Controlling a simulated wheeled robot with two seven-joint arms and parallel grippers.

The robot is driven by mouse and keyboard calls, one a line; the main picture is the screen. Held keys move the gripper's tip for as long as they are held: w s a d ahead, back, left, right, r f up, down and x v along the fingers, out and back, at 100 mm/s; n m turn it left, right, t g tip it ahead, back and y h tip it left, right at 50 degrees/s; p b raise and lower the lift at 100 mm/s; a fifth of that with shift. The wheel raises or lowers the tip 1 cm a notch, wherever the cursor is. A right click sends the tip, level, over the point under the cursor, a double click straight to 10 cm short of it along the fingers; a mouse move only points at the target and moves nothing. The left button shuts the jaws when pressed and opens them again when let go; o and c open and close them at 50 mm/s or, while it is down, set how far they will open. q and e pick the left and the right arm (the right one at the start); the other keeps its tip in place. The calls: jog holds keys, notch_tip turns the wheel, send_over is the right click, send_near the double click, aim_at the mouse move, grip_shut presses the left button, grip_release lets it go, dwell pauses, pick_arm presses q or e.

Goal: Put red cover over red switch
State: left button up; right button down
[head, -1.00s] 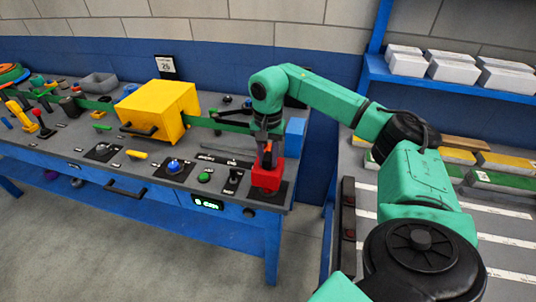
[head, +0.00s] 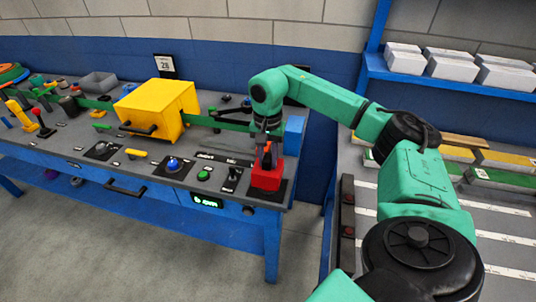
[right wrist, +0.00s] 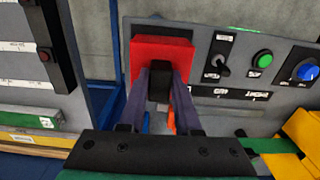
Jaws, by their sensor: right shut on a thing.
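The red cover (head: 265,180) is a red block at the front right corner of the panel table, over a black square plate (head: 281,190). My right gripper (head: 267,150) is directly above the cover. Its fingers (right wrist: 160,85) are shut on a small black piece at the cover, which looks like its handle. The red switch is not visible; I cannot tell whether it is under the cover. My left gripper is not in view.
A green button (head: 204,177), a blue knob (head: 173,166) and a black toggle switch (head: 232,176) lie left of the cover. A yellow box (head: 158,110) and a blue block (head: 294,132) stand behind. A shelving rack (head: 460,70) is at the right.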

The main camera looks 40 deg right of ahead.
jog(key=shift+f, duration=0.4)
jog(key=shift+f+b, duration=1.05)
jog(key=shift+f, duration=0.55)
jog(key=c, duration=0.5)
grip_release()
